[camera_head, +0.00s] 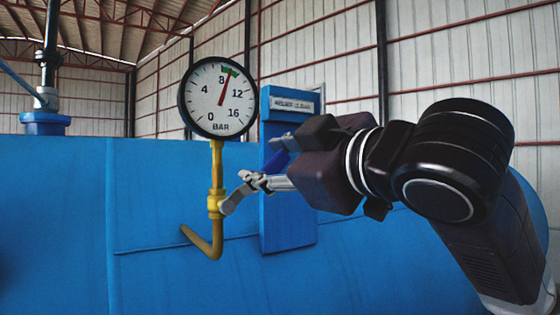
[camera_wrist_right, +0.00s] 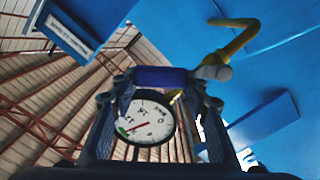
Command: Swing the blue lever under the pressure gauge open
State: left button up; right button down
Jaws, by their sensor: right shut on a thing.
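The pressure gauge (camera_head: 217,97) has a white dial and black rim and stands on a yellow pipe (camera_head: 217,170). The blue lever (camera_head: 277,161) slants up and right from a grey hub on the pipe, partly hidden by my right gripper (camera_head: 262,163). In the right wrist view the blue lever (camera_wrist_right: 160,76) lies across between the fingertips of the right gripper (camera_wrist_right: 158,82), with its grey hub at its right end. The right gripper is shut on the lever. My left gripper is not in view.
A blue upright plate (camera_head: 288,225) with a label stands right of the pipe, behind my gripper. The large blue vessel (camera_head: 60,220) fills the lower background. A blue fitting with a dark pipe (camera_head: 46,122) rises at the left.

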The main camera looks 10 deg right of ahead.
jog(key=a+n, duration=0.1)
jog(key=r+n+p, duration=0.1)
jog(key=shift+s+a+r+n, duration=0.25)
jog(key=shift+s+a+n, duration=0.1)
jog(key=shift+n, duration=0.05)
jog(key=a+n, duration=0.1)
jog(key=a+n+p, duration=0.1)
jog(key=n, duration=0.1)
jog(key=s+a+n, duration=0.1)
jog(key=n, duration=0.1)
jog(key=shift+s+a+r, duration=0.1)
jog(key=shift+a+r, duration=0.1)
jog(key=shift+r, duration=0.1)
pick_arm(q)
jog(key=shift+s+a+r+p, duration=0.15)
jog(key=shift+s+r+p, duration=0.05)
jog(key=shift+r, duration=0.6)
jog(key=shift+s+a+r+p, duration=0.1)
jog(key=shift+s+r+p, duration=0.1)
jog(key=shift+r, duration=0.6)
pick_arm(e)
jog(key=shift+s+a+f+n, duration=0.1)
jog(key=shift+s+a+n, duration=0.1)
jog(key=shift+a+n, duration=0.5)
jog(key=shift+d+f, duration=0.1)
jog(key=c, duration=1.4)
grip_release()
jog(key=shift+o, duration=0.2)
jog(key=shift+s, duration=0.15)
